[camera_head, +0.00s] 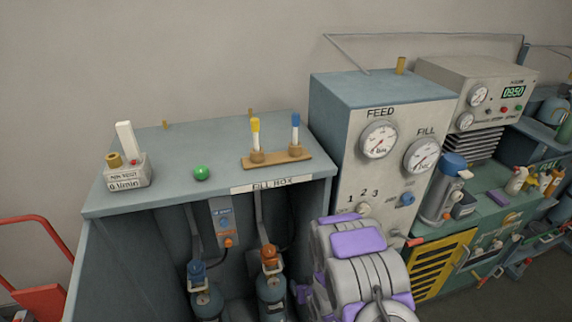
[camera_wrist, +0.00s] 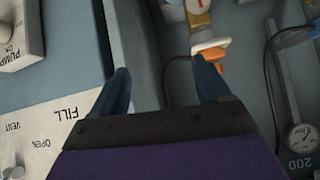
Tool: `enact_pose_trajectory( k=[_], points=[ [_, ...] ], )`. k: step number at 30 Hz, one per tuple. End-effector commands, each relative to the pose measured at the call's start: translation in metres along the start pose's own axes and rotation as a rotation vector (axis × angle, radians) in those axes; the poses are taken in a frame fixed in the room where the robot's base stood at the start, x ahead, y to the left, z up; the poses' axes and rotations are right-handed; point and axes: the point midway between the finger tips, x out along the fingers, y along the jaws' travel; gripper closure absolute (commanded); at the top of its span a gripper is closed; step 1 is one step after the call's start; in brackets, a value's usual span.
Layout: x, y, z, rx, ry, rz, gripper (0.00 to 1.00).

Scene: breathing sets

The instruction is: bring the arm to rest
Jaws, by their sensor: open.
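My arm (camera_head: 362,260), grey with purple pads, shows at the bottom centre-right of the head view, folded in front of the fill hose bench and the feed panel. My gripper (camera_wrist: 160,68) shows in the wrist view with two dark blue fingers spread apart. Nothing is between the fingers. My gripper's fingers cannot be made out in the head view. In the wrist view an orange valve handle (camera_wrist: 210,44) appears close to the right fingertip; I cannot tell whether they touch.
The feed panel (camera_head: 352,130) rises to the right. A fill panel (camera_wrist: 62,125) lies left of my gripper, a gauge (camera_wrist: 300,138) right.

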Motion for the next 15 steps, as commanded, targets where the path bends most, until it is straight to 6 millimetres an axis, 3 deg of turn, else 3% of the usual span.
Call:
enact_pose_trajectory(
  k=[1, 5, 15],
  points=[
    [-0.009, 0.005, -0.013, -0.004, -0.018, 0.017, 0.23],
    [-0.034, 0.016, -0.033, -0.009, -0.093, 0.06, 0.23],
    [-0.122, 0.036, -0.067, 0.007, -0.297, 0.151, 0.23]
  ],
)
